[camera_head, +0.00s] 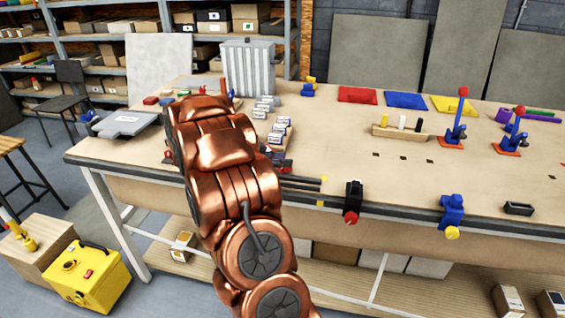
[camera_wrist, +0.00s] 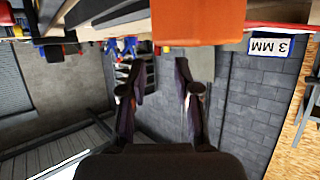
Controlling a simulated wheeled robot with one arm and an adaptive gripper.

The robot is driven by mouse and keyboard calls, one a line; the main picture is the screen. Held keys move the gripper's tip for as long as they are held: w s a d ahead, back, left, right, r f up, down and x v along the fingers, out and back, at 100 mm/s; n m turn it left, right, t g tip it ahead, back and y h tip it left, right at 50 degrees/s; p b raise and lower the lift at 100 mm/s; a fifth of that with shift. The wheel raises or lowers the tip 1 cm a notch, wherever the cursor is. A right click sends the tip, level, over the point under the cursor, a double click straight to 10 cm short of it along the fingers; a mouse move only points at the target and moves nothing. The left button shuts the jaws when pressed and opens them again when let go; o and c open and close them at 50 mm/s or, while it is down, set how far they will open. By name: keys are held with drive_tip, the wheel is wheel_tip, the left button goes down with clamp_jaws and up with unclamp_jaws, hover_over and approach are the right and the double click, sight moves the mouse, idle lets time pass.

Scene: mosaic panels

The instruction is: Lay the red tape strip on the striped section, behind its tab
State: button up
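My gripper (camera_wrist: 160,72) shows in the wrist view with its two dark fingers apart and nothing visible between them. In the head view it is hidden behind my copper arm. An orange-red block (camera_wrist: 199,20) is close to the camera at the top of the wrist view, beyond the fingertips and not gripped. I cannot tell whether it is the red tape strip. A red flat sheet (camera_head: 357,95) lies at the back of the bench. A grey panel with vertical stripes (camera_head: 249,69) stands at the back left; I cannot tell whether it is the striped section.
The bench (camera_head: 340,165) has bare room in the middle. A blue sheet (camera_head: 405,100) and a yellow sheet (camera_head: 453,105) lie beside the red one. Red-blue lever clamps (camera_head: 458,118) stand right. A "3 MM" label (camera_wrist: 270,46) shows in the wrist view.

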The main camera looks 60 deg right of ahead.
drive_tip(key=b+v, duration=0.2)
drive_tip(key=v, duration=0.9)
drive_tip(key=shift+a+b, duration=0.25)
drive_tip(key=shift+b, duration=0.1)
drive_tip(key=shift+w+r, duration=0.1)
drive_tip(key=shift+r, duration=0.1)
